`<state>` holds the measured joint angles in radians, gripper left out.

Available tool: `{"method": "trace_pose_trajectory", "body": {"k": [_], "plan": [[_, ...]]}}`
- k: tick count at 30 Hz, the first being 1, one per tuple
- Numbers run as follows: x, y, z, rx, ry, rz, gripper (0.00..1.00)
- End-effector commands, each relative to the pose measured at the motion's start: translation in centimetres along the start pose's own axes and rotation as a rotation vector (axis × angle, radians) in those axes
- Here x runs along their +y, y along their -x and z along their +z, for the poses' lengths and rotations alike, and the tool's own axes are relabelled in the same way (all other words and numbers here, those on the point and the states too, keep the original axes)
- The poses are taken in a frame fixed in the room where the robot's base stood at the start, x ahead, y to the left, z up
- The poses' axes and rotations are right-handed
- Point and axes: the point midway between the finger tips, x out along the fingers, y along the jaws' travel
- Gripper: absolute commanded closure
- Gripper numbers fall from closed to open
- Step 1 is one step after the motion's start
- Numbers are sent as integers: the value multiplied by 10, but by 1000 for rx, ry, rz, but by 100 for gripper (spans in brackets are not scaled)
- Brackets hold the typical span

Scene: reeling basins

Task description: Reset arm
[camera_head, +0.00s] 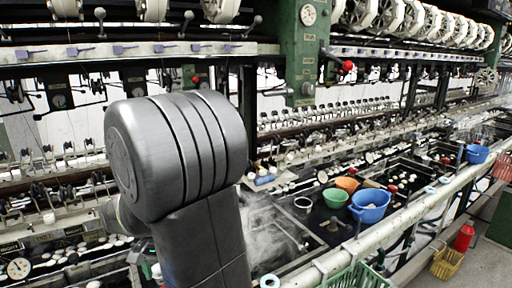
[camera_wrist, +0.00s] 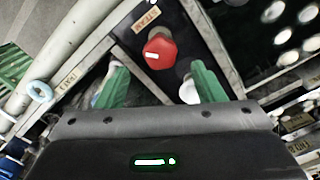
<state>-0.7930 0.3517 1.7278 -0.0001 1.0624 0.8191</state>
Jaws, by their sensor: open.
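My gripper (camera_wrist: 160,88) shows in the wrist view with its two green fingers spread apart and nothing between them. Beyond the fingers is a red knob (camera_wrist: 159,48) on a dark panel with a label plate marked STEAM. The knob lies ahead of the gap, and I cannot tell how far away it is. In the head view my grey arm (camera_head: 178,150) stands upright in the left middle and hides part of the machine. The gripper does not show in the head view.
A long reeling machine with basins runs across the head view. A blue basin (camera_head: 369,206), a green bowl (camera_head: 335,197) and an orange bowl (camera_head: 346,184) sit on it. A pale rail (camera_head: 400,218) borders the front. A yellow basket (camera_head: 447,263) and red canister (camera_head: 464,236) stand on the floor.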

Motion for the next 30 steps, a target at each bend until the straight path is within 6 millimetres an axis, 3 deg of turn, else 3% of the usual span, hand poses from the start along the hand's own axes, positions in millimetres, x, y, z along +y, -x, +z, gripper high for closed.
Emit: {"method": "trace_pose_trajectory", "body": {"k": [8, 30], "plan": [[1, -58, 1, -4, 2, 4, 38], [0, -52, 0, 0, 602, 0, 38]]}}
